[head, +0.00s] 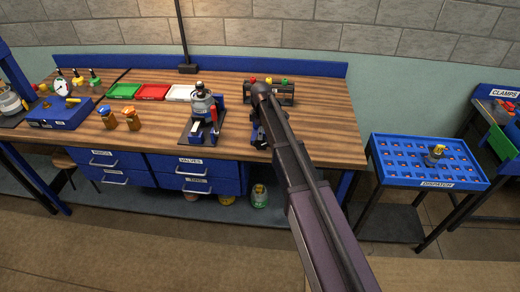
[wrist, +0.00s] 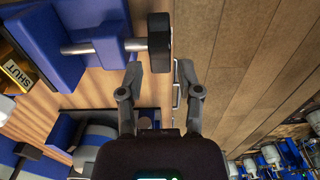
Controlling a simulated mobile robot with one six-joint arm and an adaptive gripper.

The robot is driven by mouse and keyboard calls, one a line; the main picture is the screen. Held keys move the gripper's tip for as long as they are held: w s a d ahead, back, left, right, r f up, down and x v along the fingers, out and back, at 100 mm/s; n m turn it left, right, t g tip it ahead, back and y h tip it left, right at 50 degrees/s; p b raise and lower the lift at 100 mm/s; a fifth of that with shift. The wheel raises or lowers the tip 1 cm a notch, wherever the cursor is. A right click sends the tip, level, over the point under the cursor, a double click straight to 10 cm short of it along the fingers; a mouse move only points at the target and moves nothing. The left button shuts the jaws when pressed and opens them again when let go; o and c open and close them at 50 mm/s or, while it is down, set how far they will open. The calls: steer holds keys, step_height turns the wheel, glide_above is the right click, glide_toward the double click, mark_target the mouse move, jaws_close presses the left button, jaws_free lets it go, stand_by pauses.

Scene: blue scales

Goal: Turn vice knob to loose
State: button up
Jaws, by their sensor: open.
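The vice knob (wrist: 159,42) is a dark, thick disc on the end of a metal screw (wrist: 92,47) that comes out of a blue vice body (wrist: 40,38) in the wrist view. My gripper (wrist: 157,76) is open and empty. Its two fingers point toward the knob, one to each side of its line, with the tips just short of it. I cannot tell whether they touch it. In the head view a blue part, likely the vice (head: 258,136), shows at the bench's front edge, mostly hidden by my arm; the knob and gripper are not clear there.
A grey device with a red lever (head: 203,106) stands left of the vice on the wooden bench (head: 325,125). A dark rack with coloured knobs (head: 287,95) is behind. A blue dispatch tray (head: 400,172) is at right.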

mark_target(261, 145)
steer(key=shift+f+b, duration=3.15)
steer(key=shift+f, duration=0.3)
jaws_close()
steer(key=shift+a, duration=0.35)
steer(key=shift+d, duration=0.3)
